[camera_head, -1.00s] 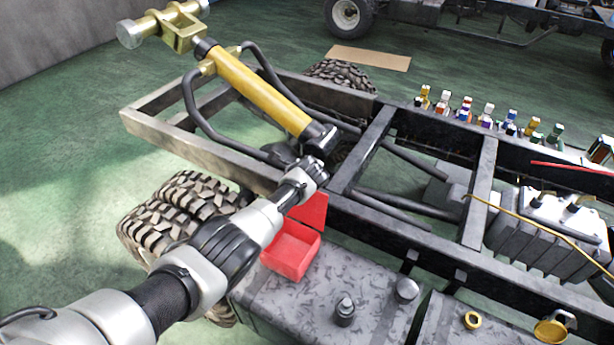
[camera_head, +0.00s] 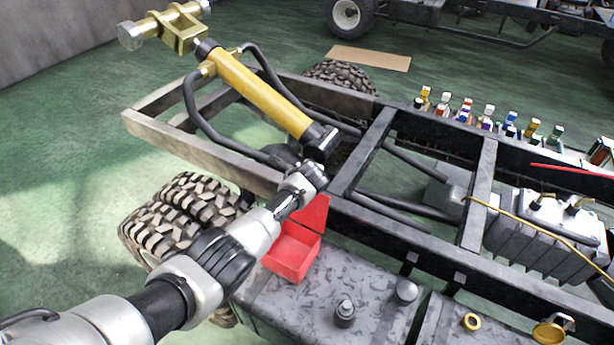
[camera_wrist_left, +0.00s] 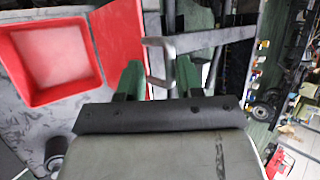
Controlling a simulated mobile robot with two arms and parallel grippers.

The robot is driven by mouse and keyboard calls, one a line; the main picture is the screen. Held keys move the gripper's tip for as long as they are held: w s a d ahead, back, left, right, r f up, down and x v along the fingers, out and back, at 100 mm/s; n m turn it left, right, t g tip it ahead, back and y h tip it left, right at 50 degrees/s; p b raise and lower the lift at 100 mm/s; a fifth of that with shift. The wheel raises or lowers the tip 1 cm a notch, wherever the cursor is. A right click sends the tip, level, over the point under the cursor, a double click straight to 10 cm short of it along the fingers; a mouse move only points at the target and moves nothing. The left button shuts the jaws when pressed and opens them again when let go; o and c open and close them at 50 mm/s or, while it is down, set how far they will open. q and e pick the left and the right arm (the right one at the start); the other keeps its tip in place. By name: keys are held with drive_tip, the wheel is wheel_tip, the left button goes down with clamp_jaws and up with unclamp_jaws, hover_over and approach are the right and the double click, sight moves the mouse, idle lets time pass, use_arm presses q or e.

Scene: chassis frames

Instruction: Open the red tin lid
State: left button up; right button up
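The red tin (camera_head: 291,257) sits on the grey mottled tank beside the chassis rail, open at the top. Its red lid (camera_head: 313,215) stands raised at the tin's far side. In the left wrist view, the tin (camera_wrist_left: 52,58) shows its empty inside at the upper left, with the lid (camera_wrist_left: 118,45) spread beside it. My left gripper (camera_head: 312,170) is above and just beyond the lid, partly in front of the chassis rail. My right gripper is not in view.
A yellow hydraulic cylinder (camera_head: 262,95) slants close to the left gripper. The chassis rail (camera_head: 400,232) runs behind the tin. Two caps (camera_head: 345,312) stick up from the tank. Several small bottles (camera_head: 487,118) line the far rail.

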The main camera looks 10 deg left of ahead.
use_arm(q)
drive_tip(key=p+v, duration=0.1)
drive_tip(key=v, duration=0.8)
drive_tip(key=shift+p, duration=0.4)
